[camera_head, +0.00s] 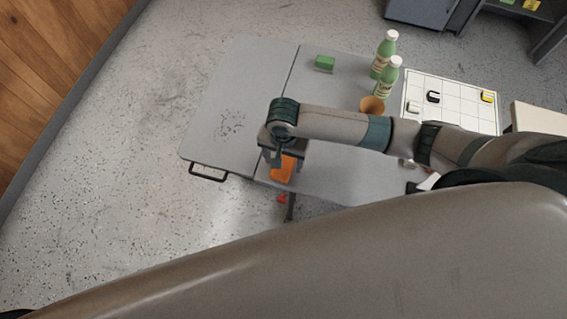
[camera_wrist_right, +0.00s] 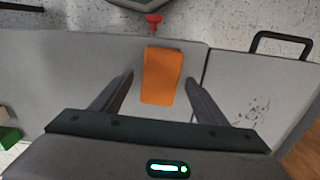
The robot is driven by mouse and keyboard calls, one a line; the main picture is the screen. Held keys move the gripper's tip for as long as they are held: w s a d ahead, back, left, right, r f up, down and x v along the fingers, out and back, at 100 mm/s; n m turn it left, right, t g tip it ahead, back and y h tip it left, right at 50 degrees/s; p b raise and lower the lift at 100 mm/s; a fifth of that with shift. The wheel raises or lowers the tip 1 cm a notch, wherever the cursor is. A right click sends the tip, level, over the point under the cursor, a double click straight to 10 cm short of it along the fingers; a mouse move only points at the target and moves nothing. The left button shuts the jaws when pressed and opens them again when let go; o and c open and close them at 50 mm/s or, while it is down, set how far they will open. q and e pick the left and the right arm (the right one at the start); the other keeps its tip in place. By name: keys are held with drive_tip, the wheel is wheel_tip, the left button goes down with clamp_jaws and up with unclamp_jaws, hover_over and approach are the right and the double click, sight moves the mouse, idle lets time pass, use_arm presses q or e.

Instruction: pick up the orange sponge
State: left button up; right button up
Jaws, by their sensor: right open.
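The orange sponge (camera_head: 284,170) lies on the grey table near its front edge, below my right gripper (camera_head: 277,156) in the head view. My right gripper also shows in the right wrist view (camera_wrist_right: 160,80). It is open, with one finger to each side of the sponge (camera_wrist_right: 162,76) and a gap on both sides. The fingers do not appear to touch it. In the head view the gripper hides the far part of the sponge. My left gripper is not in view.
A black handle (camera_head: 208,174) juts from the front edge.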

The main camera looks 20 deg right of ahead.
drive_tip(key=shift+f, duration=1.15)
drive_tip(key=c, duration=1.1)
